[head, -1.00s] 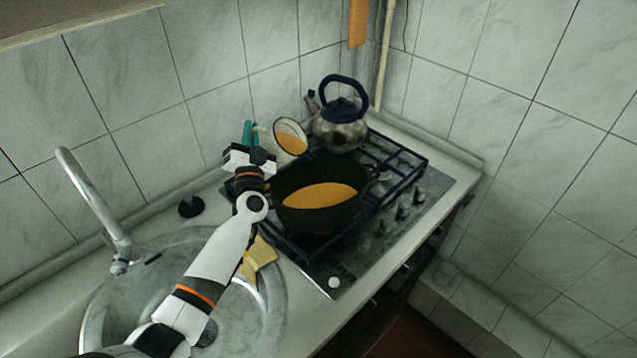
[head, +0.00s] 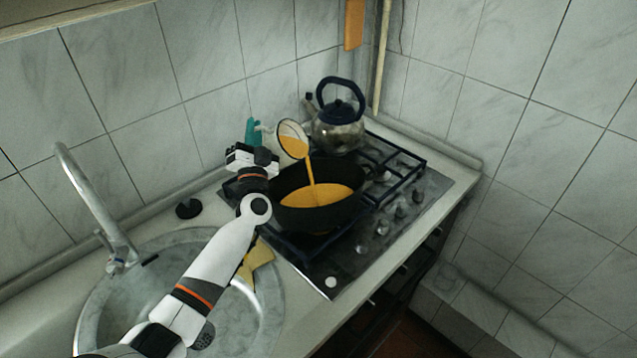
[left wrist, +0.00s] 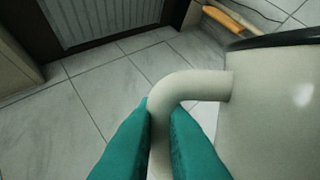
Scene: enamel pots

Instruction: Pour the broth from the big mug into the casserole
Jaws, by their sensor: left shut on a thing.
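The big mug (head: 291,130), white with a dark rim, is tilted towards the right above the casserole. An orange stream of broth (head: 311,178) runs from its lip into the black casserole (head: 345,212) on the hob, where orange broth (head: 318,196) covers the bottom. My left gripper (head: 258,134) is left of the mug, with its teal fingers shut on the handle. In the left wrist view, the teal fingers (left wrist: 160,135) hold the cream handle (left wrist: 190,86), and the mug's wall (left wrist: 275,110) fills the right side. My right gripper is not in view.
A steel kettle (head: 338,125) with a dark blue handle stands behind the casserole on the hob (head: 405,190). A sink (head: 105,310) with a tap (head: 90,195) lies at left. A yellow cloth (head: 258,256) lies at its edge. Tiled walls close off the back and right.

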